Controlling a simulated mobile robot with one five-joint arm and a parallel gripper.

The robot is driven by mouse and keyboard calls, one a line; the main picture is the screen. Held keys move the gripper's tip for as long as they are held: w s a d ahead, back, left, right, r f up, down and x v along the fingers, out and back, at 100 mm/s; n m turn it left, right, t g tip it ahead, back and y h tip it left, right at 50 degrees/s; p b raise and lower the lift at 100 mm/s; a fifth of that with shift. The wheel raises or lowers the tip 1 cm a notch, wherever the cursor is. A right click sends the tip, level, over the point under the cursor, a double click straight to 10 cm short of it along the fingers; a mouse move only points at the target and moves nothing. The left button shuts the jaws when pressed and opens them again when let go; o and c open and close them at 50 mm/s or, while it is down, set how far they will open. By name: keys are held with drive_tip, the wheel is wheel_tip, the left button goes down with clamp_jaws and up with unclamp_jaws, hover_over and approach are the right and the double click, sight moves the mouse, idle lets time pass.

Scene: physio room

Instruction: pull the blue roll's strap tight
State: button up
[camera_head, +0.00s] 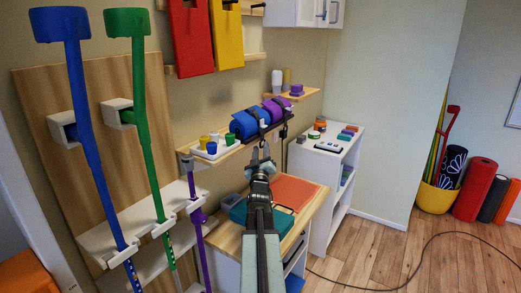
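The blue roll (243,125) lies on a wooden wall shelf (217,157), near the middle of the view. A dark strap (261,122) goes around it, and a dark end hangs at the shelf's front. My gripper (261,154) is just below and in front of that hanging end. The fingers are small and dark here, so I cannot tell whether they are apart or touch the strap. A purple roll (272,108) with dark straps lies beside the blue one, to the right.
A white tray with small cups (211,147) stands left of the blue roll. Below is a wooden-topped cabinet (308,208) with an orange mat (295,191) and a teal box (238,213). Blue and green crutches (84,135) stand at the left. A cable (400,262) crosses the open floor at right.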

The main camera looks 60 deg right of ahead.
clamp_jaws()
idle(1.4)
